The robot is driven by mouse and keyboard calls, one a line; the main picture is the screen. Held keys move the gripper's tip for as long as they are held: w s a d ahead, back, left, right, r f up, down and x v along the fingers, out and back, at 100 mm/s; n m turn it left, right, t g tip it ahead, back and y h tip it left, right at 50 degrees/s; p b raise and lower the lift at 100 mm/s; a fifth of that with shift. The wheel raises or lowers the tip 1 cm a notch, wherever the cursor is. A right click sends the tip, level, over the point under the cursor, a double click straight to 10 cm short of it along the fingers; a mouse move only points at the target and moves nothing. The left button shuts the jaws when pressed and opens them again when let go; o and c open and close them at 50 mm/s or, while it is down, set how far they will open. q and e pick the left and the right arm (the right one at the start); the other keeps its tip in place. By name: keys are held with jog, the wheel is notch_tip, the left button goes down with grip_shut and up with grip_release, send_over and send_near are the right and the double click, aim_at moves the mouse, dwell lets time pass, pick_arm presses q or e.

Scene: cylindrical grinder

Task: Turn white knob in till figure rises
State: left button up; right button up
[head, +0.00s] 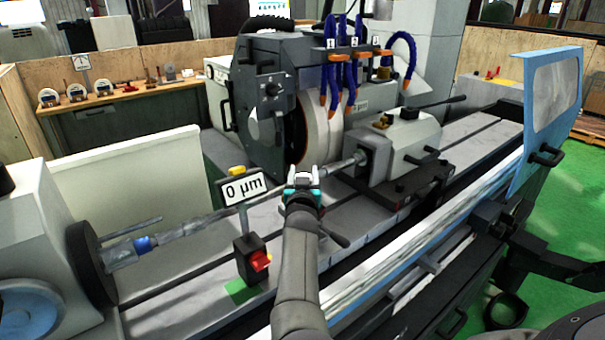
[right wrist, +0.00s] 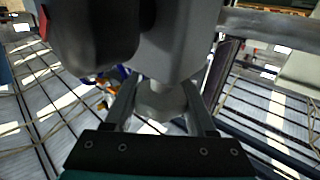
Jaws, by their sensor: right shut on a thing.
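My right gripper (head: 303,178) reaches in from the bottom middle of the head view, over the machine bed by the workpiece shaft. In the right wrist view its two fingers (right wrist: 160,108) stand on either side of a pale, rounded knob (right wrist: 160,98), and it is shut on it. The knob sits at the end of a light grey body; its far side is hidden. In the head view the gripper covers most of the knob. A sign (head: 243,188) on a post beside the gripper reads "0 µm". My left gripper is not in view.
The grinding wheel (head: 322,135) with blue hoses stands behind the gripper. The tailstock (head: 405,148) is to the right, the long shaft (head: 200,226) to the left. A black box with a red button (head: 260,260) stands just left of my forearm.

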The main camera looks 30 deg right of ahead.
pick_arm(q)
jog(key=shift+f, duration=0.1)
pick_arm(e)
jog(key=shift+m+g+h, duration=0.3)
jog(key=shift+h, duration=0.1)
jog(key=o, duration=1.4)
jog(key=shift+c, duration=0.2)
